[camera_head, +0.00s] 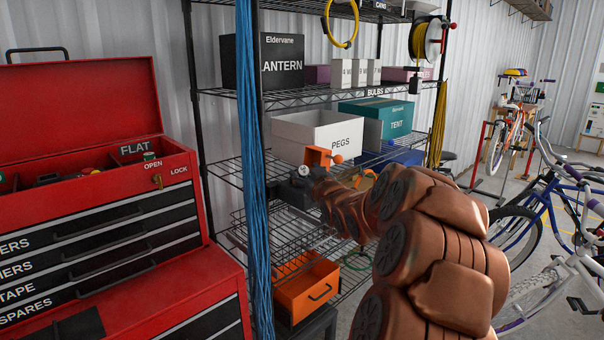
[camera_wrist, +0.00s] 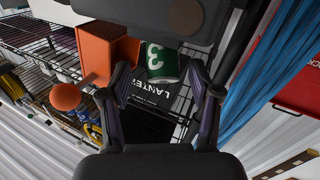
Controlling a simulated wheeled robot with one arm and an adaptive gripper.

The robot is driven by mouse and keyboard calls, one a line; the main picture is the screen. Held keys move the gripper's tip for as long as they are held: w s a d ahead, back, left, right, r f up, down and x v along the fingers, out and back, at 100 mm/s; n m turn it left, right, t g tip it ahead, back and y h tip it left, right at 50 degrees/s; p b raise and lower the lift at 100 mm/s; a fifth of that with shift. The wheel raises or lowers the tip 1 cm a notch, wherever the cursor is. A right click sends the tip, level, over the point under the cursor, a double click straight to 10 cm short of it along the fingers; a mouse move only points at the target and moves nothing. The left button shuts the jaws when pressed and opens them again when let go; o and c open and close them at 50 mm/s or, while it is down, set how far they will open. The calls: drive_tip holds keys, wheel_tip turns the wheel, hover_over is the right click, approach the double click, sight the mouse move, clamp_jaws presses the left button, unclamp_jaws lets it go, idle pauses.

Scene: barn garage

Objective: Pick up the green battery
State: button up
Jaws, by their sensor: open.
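In the head view my gripper (camera_head: 301,184) is at the wire shelf, just left of a small orange box (camera_head: 319,158). The battery cannot be made out there. The orange box (camera_wrist: 103,48) with its orange ball (camera_wrist: 65,96) is left of the cylinder in the wrist view.
The shelf rack carries a white PEGS box (camera_head: 310,137), a teal TENT box (camera_head: 385,122) and a black LANTERN box (camera_head: 262,62). Blue cords (camera_head: 254,200) hang at its front left. A red tool chest (camera_head: 220,285) stands left, bicycles (camera_head: 555,205) right.

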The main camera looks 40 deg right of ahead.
sight(301, 169)
drive_tip(key=shift+p+x, duration=0.65)
drive_tip(key=shift+x, duration=1.35)
drive_tip(key=shift+w+a+f, duration=0.1)
drive_tip(key=shift+a+f, duration=0.05)
drive_tip(key=shift+f, duration=0.05)
clamp_jaws()
